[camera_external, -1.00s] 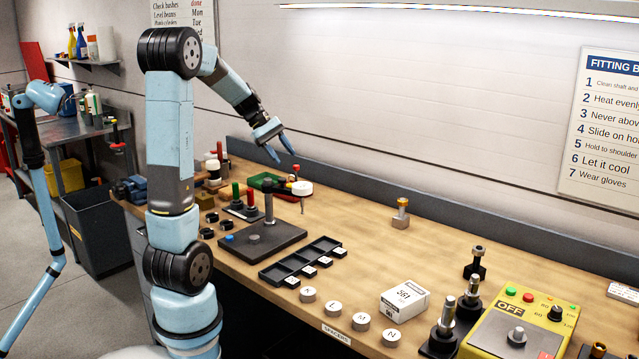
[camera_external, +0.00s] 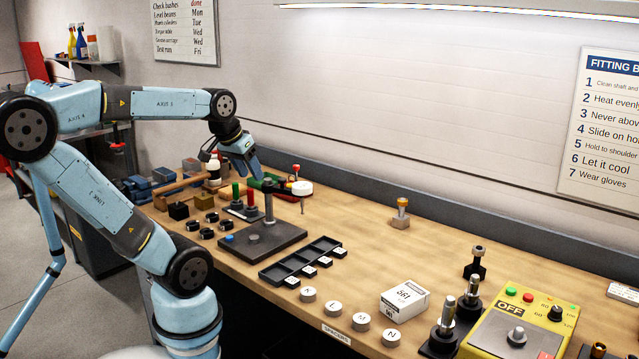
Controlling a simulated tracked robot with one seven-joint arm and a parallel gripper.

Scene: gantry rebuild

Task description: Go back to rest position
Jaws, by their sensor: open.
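My gripper (camera_external: 254,172) hangs from my folded arm over the far left part of the bench, pointing down. Its fingers are small in the view, and I see nothing held between them. It is just above and behind the red and green posts and the dark post stand. Whether a fingertip touches the green item behind it is hard to tell. My arm bends back to the left, with its elbow at the left edge of the view.
The wooden bench (camera_external: 350,235) carries a dark post stand (camera_external: 268,234), a black compartment tray (camera_external: 300,262), several round spacers (camera_external: 334,307), a white box (camera_external: 404,301) and a yellow control box (camera_external: 515,335). A brass-topped piece (camera_external: 401,213) stands at the back. The bench's back middle is mostly clear.

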